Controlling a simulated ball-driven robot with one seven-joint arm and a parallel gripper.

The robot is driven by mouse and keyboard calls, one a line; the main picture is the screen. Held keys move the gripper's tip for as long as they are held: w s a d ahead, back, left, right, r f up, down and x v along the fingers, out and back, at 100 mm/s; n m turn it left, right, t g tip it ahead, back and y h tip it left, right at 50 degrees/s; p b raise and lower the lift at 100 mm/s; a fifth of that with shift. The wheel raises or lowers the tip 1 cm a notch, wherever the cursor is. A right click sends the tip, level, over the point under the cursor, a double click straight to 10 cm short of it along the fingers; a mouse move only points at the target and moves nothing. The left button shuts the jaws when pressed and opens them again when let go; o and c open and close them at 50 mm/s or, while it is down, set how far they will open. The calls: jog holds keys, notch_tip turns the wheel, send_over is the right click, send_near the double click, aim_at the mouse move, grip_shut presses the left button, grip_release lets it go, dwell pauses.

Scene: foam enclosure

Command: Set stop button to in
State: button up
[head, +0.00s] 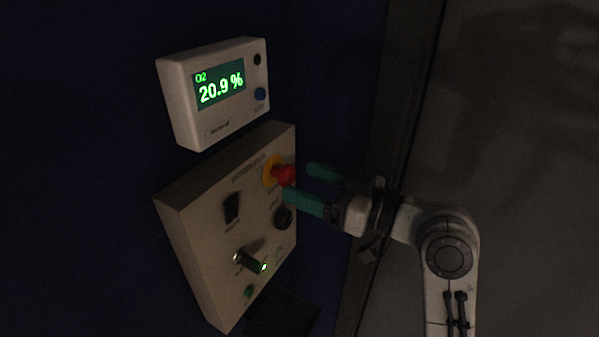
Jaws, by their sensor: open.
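The red stop button (284,175) sits on a yellow ring (269,170) at the upper right of the beige control panel (200,205). It stands out from the panel face; I cannot tell from this view whether it is in or out. My gripper (305,183) has green fingers and is open, just right of the button. The lower finger's tip is close to the button's lower right side. The upper finger is farther right. I cannot tell whether either finger touches the button.
Below the button are a black knob (283,217), a black rocker switch (232,208), a lever with a green light (250,261) and a small green button (249,291). An oxygen meter (182,95) reading 20.9 % hangs above. A dark post (405,90) stands behind my arm.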

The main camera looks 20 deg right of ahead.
jog(key=shift+x, duration=1.15)
jog(key=shift+c, duration=0.4)
grip_shut()
